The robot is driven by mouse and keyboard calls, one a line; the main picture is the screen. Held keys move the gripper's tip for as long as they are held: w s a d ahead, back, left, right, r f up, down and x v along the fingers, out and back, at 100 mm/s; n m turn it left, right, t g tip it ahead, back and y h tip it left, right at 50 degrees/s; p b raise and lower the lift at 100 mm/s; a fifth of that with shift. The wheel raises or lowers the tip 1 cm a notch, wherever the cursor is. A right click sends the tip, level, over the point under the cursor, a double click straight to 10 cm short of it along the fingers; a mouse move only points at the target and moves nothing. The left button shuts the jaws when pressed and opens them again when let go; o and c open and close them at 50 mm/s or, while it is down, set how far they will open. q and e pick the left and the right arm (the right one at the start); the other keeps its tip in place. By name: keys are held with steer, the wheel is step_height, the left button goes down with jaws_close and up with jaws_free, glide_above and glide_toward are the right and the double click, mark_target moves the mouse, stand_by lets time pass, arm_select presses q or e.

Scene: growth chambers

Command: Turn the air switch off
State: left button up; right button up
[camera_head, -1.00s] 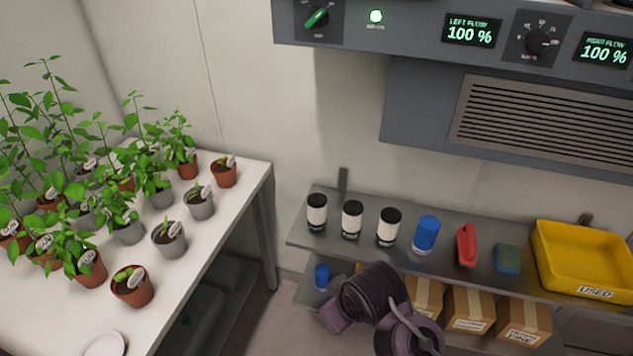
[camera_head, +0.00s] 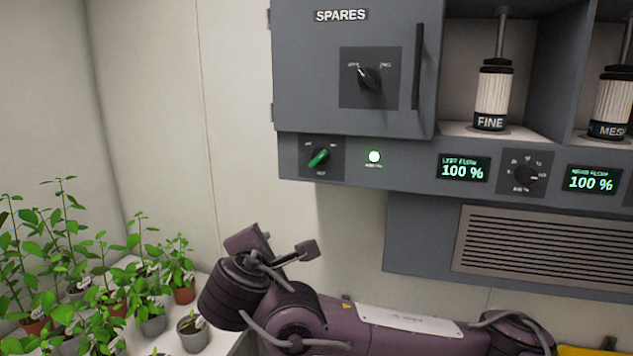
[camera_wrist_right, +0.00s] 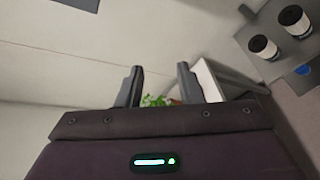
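The switch with the green handle (camera_head: 318,158) is on the grey panel's left end, its handle tilted from lower left to upper right. Its labels are too small to read, so I cannot confirm it is the air switch. My left gripper is not in view.
Two displays read 100 % (camera_head: 463,169), with a black dial (camera_head: 524,174) between them. Above are the SPARES door (camera_head: 300,70) with its own knob (camera_head: 369,78) and filter canisters (camera_head: 493,95). Potted plants (camera_head: 150,300) stand at lower left. The wall left of the panel is clear.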

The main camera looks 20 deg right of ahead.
mark_target(319, 159)
steer(key=w+d+r+t+h, duration=0.25)
steer(key=d+r+h, duration=0.35)
steer(key=r, duration=0.7)
steer(key=shift+g+y, duration=0.45)
steer(key=shift+y, duration=0.15)
steer(key=p+x, duration=0.1)
steer(key=x, duration=0.1)
steer(key=p+x, duration=0.2)
steer(key=x, duration=0.1)
steer(key=p+x, duration=0.2)
steer(key=x, duration=0.1)
steer(key=shift+s+d+r, duration=0.1)
steer(key=shift+s+d, duration=0.25)
steer(key=shift+d, duration=0.05)
steer(key=shift+w+d, duration=0.2)
steer(key=shift+w, duration=0.2)
steer(key=shift+c, duration=0.3)
steer(key=shift+f, duration=0.2)
jaws_close()
